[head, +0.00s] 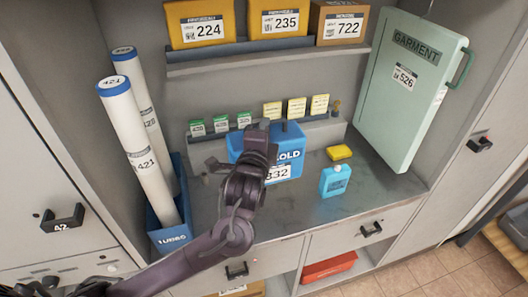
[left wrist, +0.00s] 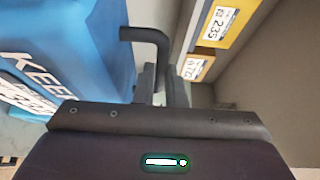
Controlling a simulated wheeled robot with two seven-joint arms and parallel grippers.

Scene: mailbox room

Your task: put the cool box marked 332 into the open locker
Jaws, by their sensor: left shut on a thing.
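The blue cool box (head: 293,138) stands on the grey counter with a label ending in 332, partly hidden by my left arm. Its blue side with white lettering fills the left of the left wrist view (left wrist: 75,45). My left gripper (head: 264,128) is over the top of the box. In the left wrist view my gripper's fingers (left wrist: 163,88) are shut on the box's dark handle (left wrist: 150,36). My right gripper is not in view. I cannot make out an open locker in these views.
Yellow and brown boxes (head: 285,22) stand on the shelf above. White tubes (head: 138,135) stand in a blue bin (head: 170,226) at left. A green garment case (head: 405,95) leans at right. A light-blue jug (head: 335,181) and yellow item (head: 339,152) sit right of the cool box.

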